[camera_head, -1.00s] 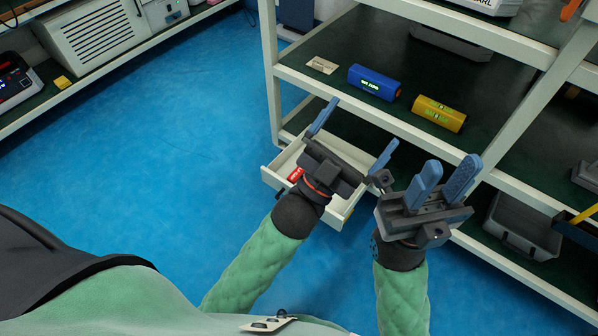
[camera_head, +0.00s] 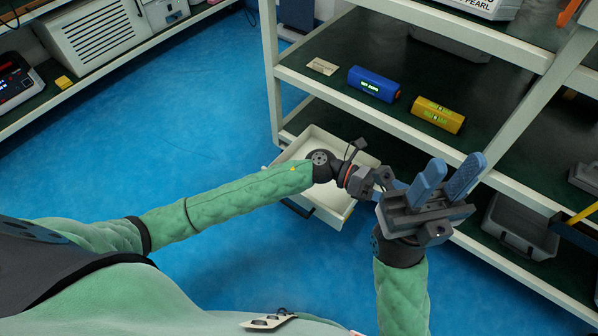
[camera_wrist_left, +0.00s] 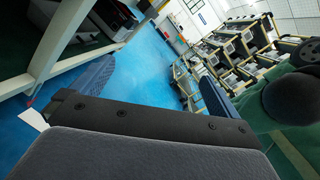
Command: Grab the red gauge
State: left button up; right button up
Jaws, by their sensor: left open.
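The red gauge is not visible now.
A blue gauge (camera_head: 374,84) and a yellow gauge (camera_head: 438,115) lie on the dark shelf, with a small card (camera_head: 322,66) at left. A grey bin (camera_head: 520,228) stands on the lower shelf. The blue floor (camera_head: 165,125) at left is clear.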

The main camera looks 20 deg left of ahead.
pick_arm(q)
jog(key=w+a+f+m+y, duration=0.6)
jog(key=w+a+f+y, duration=0.15)
jog(key=a+f, duration=0.3)
jog(key=w+a+f+m+y, duration=0.1)
jog(key=w+a+f+y, duration=0.1)
jog(key=a, duration=0.5)
jog(key=w+a+f+m+t+y, duration=0.1)
jog(key=w+a+f+y, duration=0.1)
jog(key=w+a, duration=0.3)
jog(key=w+a+f+m+y, duration=0.1)
jog(key=w+a+f+y, duration=0.2)
jog(key=a, duration=0.6)
jog(key=shift+w+a+f+p, duration=0.2)
jog(key=shift+w+f+p, duration=0.15)
jog(key=shift+w+f, duration=0.2)
jog(key=shift+b+x, duration=0.3)
jog(key=shift+x, duration=0.8)
jog(key=b+x, duration=0.1)
jog(key=x, duration=0.4)
jog(key=shift+b, duration=0.35)
jog(key=shift+d, duration=0.1)
jog(key=c, duration=0.7)
